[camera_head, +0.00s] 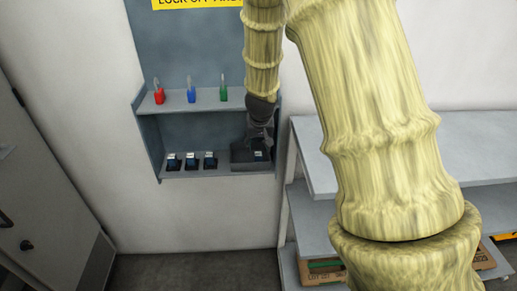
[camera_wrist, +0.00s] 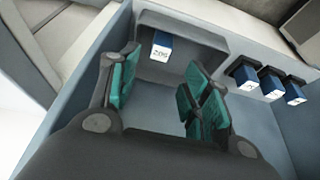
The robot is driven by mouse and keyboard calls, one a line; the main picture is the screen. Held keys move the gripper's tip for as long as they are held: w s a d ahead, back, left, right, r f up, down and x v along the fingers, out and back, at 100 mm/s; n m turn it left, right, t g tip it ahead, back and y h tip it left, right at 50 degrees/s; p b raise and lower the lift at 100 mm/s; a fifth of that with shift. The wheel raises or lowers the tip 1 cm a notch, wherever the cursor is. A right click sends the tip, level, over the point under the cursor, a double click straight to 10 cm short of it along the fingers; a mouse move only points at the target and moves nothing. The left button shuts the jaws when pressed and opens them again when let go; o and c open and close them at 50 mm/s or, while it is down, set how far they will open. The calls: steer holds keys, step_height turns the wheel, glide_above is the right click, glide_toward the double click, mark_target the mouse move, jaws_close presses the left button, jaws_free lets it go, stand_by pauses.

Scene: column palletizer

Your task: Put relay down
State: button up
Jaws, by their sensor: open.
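A relay, a small blue block with a white printed label, sits in a grey tray at the right end of the lower shelf in the head view (camera_head: 258,155). In the wrist view the same relay (camera_wrist: 161,46) is at the back of the tray (camera_wrist: 205,38), beyond my fingertips. My gripper (camera_wrist: 158,85) is open, its teal finger pads spread wide with nothing between them. It reaches into the shelf above the tray in the head view (camera_head: 259,138). The relay looks apart from both fingers.
Three similar relays (camera_head: 191,160) stand on black bases along the lower shelf (camera_head: 180,175), left of the tray. Red (camera_head: 159,96), blue (camera_head: 191,96) and green (camera_head: 223,94) padlocks stand on the upper shelf. Side walls enclose the shelf. A grey rack (camera_head: 315,165) stands to the right.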

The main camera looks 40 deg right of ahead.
steer(key=s+a+b, duration=0.3)
steer(key=s+a, duration=0.3)
steer(key=s, duration=0.4)
steer(key=s+a+f+n+g, duration=0.1)
steer(key=s+a+f+n, duration=0.3)
steer(key=f, duration=0.8)
steer(key=s+a+f+g, duration=0.2)
steer(key=s+f, duration=0.5)
steer(key=f, duration=0.4)
steer(key=s+a+f+n+y, duration=0.1)
steer(key=s+a+f, duration=0.4)
steer(key=s+f, duration=0.1)
steer(key=s+a+f+g+y, duration=0.1)
steer(key=s+a+f, duration=0.4)
steer(key=s+f, duration=0.2)
steer(key=shift+s+f+n, duration=0.2)
steer(key=shift+s+n, duration=0.2)
steer(key=shift+s, duration=0.8)
steer(key=shift+d, duration=0.15)
